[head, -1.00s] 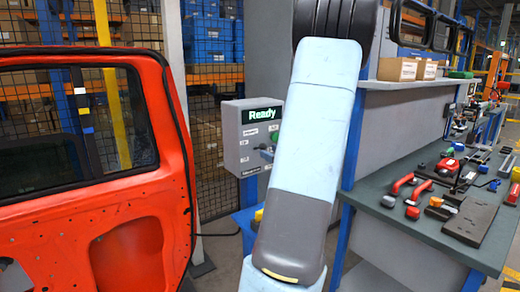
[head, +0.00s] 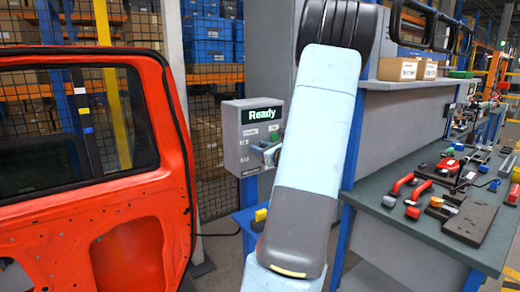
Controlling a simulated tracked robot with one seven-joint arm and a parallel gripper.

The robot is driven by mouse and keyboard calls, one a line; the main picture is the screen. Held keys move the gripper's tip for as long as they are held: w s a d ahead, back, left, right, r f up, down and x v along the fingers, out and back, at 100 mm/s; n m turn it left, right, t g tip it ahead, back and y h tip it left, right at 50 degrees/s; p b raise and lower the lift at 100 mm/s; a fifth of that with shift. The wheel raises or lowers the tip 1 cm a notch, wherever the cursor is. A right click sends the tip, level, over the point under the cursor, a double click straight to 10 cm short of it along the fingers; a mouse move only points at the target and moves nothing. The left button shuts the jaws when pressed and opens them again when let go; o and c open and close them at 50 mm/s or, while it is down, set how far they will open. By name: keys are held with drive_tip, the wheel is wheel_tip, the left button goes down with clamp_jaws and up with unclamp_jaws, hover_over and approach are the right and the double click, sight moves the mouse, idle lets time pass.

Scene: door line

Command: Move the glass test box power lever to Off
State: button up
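The grey test box (head: 236,150) is mounted left of my arm in the head view. Its lit display (head: 262,115) reads "Ready" in green. A green part (head: 275,135) and small labels show on its front. A small pale and dark piece (head: 270,154) sticks out low on the box's right side, against my arm's edge. I cannot tell whether it is the power lever or a tip of my gripper. My arm covers the area to the right of it. The lever's position and my gripper's fingers cannot be made out.
A red car door (head: 178,200) stands at the left, close to the box. A workbench (head: 400,225) with several tools and parts is at the right, with cardboard boxes (head: 398,69) on a shelf above. A mesh fence and racks stand behind.

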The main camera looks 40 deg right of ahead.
clamp_jaws()
